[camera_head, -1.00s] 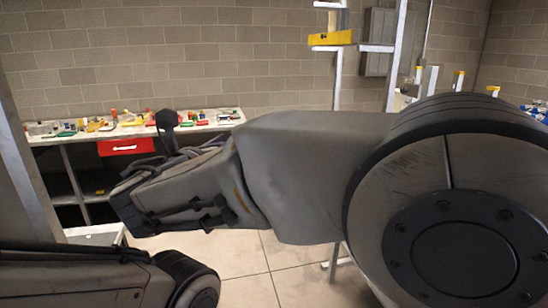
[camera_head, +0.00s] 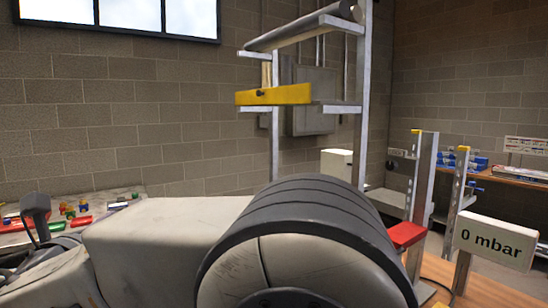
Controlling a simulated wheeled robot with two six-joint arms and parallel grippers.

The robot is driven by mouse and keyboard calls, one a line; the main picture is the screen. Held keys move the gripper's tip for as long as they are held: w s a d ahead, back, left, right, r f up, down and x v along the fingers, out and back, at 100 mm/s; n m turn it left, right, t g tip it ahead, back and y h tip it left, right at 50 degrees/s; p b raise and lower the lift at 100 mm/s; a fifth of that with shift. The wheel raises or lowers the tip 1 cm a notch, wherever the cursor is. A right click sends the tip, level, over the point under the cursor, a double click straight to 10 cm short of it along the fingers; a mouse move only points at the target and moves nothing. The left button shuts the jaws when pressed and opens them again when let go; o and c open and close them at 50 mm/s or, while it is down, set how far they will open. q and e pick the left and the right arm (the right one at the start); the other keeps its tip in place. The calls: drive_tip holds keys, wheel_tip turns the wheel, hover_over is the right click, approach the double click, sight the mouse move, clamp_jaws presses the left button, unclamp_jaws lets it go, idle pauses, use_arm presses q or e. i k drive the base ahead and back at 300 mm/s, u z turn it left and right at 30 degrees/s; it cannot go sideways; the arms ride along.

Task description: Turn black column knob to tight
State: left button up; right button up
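I cannot clearly make out a black column knob. Two upright metal columns with yellow tops stand right of centre: a nearer left column (camera_head: 421,185) and a right column (camera_head: 459,205). A small blue part (camera_head: 478,190) sits beside the right column. A small dark spot shows on the yellow bar (camera_head: 283,95) of the tall metal frame. My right arm fills the lower middle, its large round joint in front. Its wrist end reaches to the lower left, and its fingertips are not clear. My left gripper is out of view.
A sign reading "0 mbar" (camera_head: 495,242) stands at the right by a wooden table top (camera_head: 498,287). A red part (camera_head: 405,234) sits beside the left column. A bench (camera_head: 148,190) with small coloured items is at the left. A wooden shelf with blue items stands behind right.

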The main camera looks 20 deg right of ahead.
sight(392, 166)
drive_tip(key=i, duration=1.5)
drive_tip(key=z, duration=2.15)
